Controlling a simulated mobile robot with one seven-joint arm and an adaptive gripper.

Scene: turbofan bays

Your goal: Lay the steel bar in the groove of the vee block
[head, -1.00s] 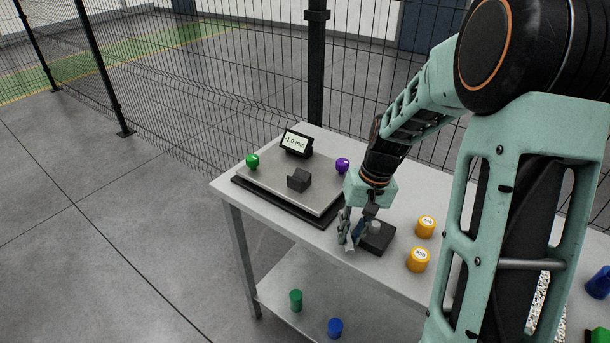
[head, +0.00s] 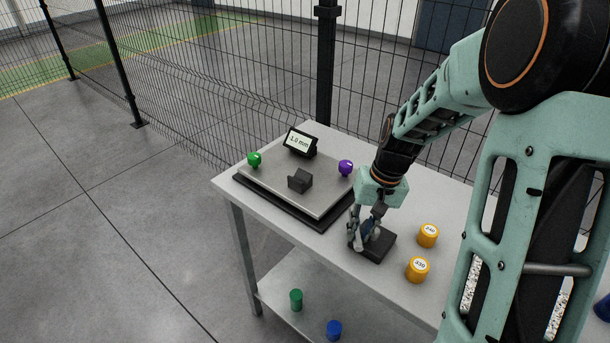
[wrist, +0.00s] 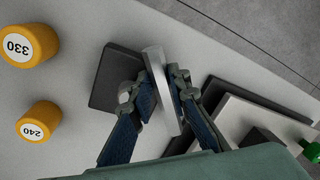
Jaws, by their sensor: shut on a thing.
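The steel bar (wrist: 158,75) is a bright, slim length between the two fingers of my gripper (wrist: 160,95) in the wrist view. My gripper (head: 364,238) is shut on it, low at the near edge of the table. In the head view the fingers largely hide the bar. The vee block (head: 300,180) is a small dark block on the grey plate, to the left of my gripper and apart from it. Part of it seems to show in the wrist view (wrist: 262,138). Its groove is hard to make out.
A dark square block (head: 378,248) sits beside my gripper. The grey plate (head: 270,186) carries a green knob (head: 254,159), a purple knob (head: 346,168) and a display (head: 300,142) reading -1.0 mm. Yellow cylinders 240 (head: 428,236) and 330 (head: 417,269) stand right. Wire fencing runs behind.

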